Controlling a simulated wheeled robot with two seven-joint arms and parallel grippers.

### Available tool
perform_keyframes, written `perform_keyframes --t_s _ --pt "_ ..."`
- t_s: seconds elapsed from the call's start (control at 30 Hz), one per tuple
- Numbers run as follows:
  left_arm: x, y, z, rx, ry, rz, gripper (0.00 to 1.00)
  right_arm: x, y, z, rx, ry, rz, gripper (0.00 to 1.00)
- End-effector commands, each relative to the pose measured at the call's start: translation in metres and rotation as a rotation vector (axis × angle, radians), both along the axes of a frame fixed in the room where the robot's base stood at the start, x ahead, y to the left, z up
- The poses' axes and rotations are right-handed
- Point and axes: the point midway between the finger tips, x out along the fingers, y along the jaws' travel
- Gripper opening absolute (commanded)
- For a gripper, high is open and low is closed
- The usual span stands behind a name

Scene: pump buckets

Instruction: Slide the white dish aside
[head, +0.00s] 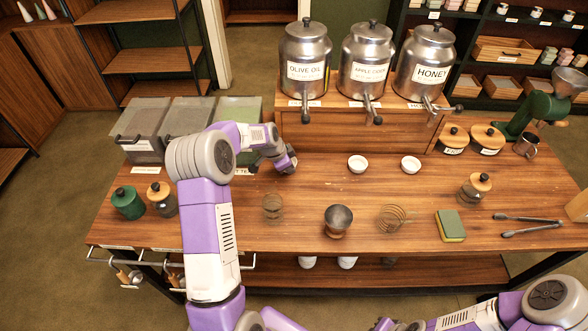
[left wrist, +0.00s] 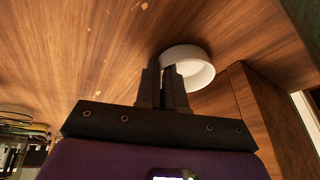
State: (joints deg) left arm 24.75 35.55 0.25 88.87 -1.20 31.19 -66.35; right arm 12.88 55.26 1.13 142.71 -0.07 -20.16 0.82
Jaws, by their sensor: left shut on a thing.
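In the left wrist view a white round dish (left wrist: 198,70) stands on the wooden table, close to a wooden box front. The fingers of my left gripper (left wrist: 165,88) are nearly together at its near rim, shut on the rim. In the head view my left gripper (head: 290,163) is low over the table at the box's left front corner, and hides the dish there. Two other small white dishes, one (head: 358,164) nearer and one (head: 411,165) farther right, stand apart from it. My right arm shows at the bottom right, but its gripper is out of view.
A wooden box (head: 350,133) carries three metal dispensers behind the dishes. Grey lidded bins (head: 187,122) stand to the left. The table between the dishes and these is bare.

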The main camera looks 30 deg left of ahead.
Motion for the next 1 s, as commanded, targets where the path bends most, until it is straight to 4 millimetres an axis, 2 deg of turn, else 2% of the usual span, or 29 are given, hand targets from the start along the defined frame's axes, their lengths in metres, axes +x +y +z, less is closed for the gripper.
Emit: perform_keyframes --t_s 0.3,0.77,0.8,0.97,1.0 --pt "-0.003 0.019 -0.001 0.000 0.002 -0.012 0.00 0.000 0.000 -0.005 0.000 0.000 0.000 0.00" --pt "-0.004 0.023 -0.001 0.000 0.002 -0.015 0.00 0.000 0.000 -0.006 0.000 0.000 0.000 0.00" --pt "-0.004 0.023 -0.001 0.000 0.002 -0.015 0.13 0.000 0.000 -0.006 0.000 0.000 0.000 0.00" --pt "-0.004 0.023 -0.001 0.000 0.002 -0.015 0.38 0.000 0.000 -0.006 0.000 0.000 0.000 0.00" --pt "-0.004 0.023 -0.001 0.000 0.002 -0.015 0.38 0.000 0.000 -0.006 0.000 0.000 0.000 0.00"
